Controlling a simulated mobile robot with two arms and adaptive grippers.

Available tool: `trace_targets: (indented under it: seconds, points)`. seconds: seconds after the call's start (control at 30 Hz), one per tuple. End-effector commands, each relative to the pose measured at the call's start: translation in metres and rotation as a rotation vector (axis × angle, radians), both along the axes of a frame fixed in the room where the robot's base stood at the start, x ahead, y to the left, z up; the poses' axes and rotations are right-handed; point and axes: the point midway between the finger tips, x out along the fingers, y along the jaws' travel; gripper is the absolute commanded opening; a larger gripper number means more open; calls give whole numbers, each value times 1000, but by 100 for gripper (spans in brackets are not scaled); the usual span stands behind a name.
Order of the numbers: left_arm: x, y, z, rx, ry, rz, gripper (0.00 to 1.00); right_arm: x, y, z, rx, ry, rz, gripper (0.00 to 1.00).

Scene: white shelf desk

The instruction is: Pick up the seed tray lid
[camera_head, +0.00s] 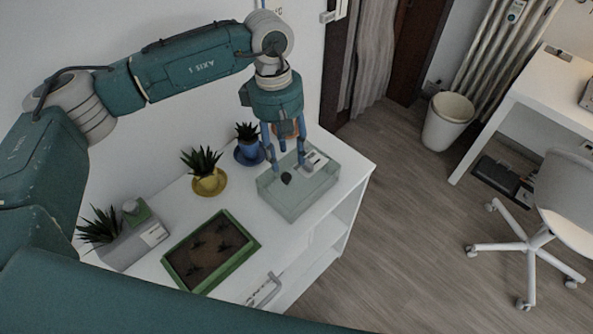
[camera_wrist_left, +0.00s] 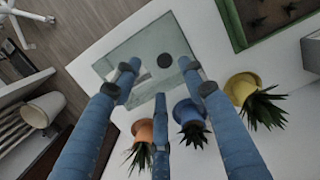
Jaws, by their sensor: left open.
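The seed tray lid (camera_head: 298,200) is a clear, greenish box-like cover with a dark round spot on top. It lies on the right part of the white shelf desk; it also shows in the left wrist view (camera_wrist_left: 112,68), just beyond the fingers. My left gripper (camera_head: 284,162) points down over the lid with its blue fingers spread and nothing between them. In the wrist view the left gripper (camera_wrist_left: 158,86) has its fingertips around the near part of the lid; I cannot tell if they touch it. My right gripper is not in view.
A green seed tray (camera_head: 250,246) with soil and seedlings stands left of the lid. Plants in a yellow pot (camera_head: 208,184), a blue pot (camera_head: 247,148) and an orange pot (camera_wrist_left: 143,130) line the back. A grey planter (camera_head: 130,246) is at left. The desk edge is close at right.

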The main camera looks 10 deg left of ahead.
Motion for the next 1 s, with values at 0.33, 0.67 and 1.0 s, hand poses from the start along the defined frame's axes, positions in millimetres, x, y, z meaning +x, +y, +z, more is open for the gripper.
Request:
trace_targets:
  seconds: [0.33,0.67,1.0]
  points:
    - [-4,1,-31,0,4,1,42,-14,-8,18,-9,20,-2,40]
    - [-6,0,-70,-1,0,1,42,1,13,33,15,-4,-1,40]
    - [-6,0,-71,-1,-2,1,14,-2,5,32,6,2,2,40]
